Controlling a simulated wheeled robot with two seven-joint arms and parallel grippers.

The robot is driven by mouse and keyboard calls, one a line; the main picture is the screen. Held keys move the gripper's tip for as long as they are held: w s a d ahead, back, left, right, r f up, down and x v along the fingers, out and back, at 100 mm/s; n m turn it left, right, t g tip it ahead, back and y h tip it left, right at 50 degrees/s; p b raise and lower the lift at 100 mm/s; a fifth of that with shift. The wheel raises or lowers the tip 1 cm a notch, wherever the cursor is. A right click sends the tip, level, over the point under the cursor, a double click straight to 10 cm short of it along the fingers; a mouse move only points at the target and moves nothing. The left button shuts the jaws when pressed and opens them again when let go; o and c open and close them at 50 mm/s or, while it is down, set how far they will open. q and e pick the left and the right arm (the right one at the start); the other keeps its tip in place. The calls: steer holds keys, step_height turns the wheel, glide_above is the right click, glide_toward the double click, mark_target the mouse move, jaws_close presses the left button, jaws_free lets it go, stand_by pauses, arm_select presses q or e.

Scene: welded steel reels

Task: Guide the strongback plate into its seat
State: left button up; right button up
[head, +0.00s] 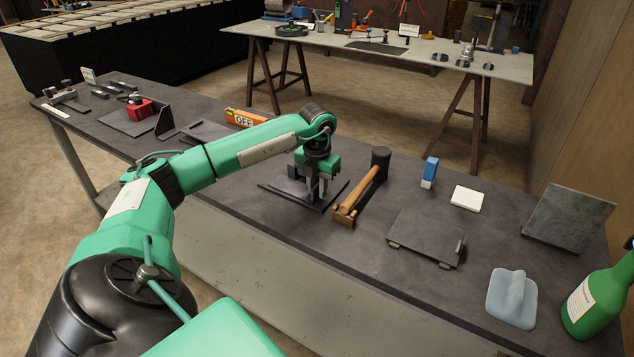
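My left gripper (318,192) points straight down over a low stack of dark flat plates (279,186) near the middle of the bench. Its fingertips are close to or touching the plates. A small dark upright piece (293,171) shows just left of the fingers. The gripper and arm partly cover this spot, so I cannot tell whether the fingers hold a plate. Which dark piece is the strongback plate, and where its seat lies, is not clear. My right gripper is not in view.
A dark plate on small blocks (427,237), a white pad (467,197), a blue-and-white block (429,172) and a green bottle (597,300) stand farther right.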

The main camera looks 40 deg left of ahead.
arm_select(q)
steer(key=shift+r, duration=0.15)
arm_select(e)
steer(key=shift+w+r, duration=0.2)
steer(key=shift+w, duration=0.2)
arm_select(q)
steer(key=shift+r, duration=0.1)
steer(key=shift+r+p, duration=0.25)
steer(key=shift+p, duration=0.15)
steer(key=shift+r, duration=0.1)
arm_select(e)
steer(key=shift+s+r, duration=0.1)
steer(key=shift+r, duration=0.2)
arm_select(q)
steer(key=shift+r+p, duration=0.35)
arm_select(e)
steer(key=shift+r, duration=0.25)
arm_select(q)
steer(key=shift+r+p, duration=0.5)
steer(key=shift+r, duration=0.2)
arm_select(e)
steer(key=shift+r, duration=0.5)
arm_select(q)
steer(key=shift+r, duration=0.1)
